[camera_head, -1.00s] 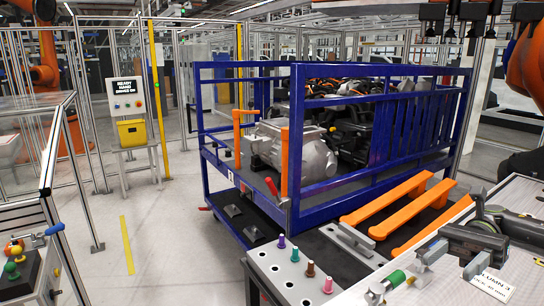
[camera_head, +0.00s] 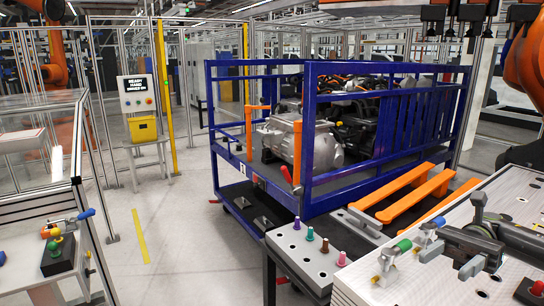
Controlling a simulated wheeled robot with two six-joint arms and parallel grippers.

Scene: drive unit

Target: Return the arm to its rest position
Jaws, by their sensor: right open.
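My right gripper (camera_head: 452,260) is dark with pale fingertips and comes in from the right edge. It is open, its fingertips are apart, and nothing shows between them. It is over the light perforated table (camera_head: 365,282) at the lower right; I cannot tell its height above the top. My left gripper is not in view.
Toggle clamps with a green handle (camera_head: 404,245) and a red handle stand near my right gripper. A grey board with coloured pegs (camera_head: 310,234) and a blue cart (camera_head: 306,130) with a metal drive unit (camera_head: 276,142) stand beyond. A left bench holds a blue-handled clamp (camera_head: 86,214). Floor (camera_head: 180,225) is clear between.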

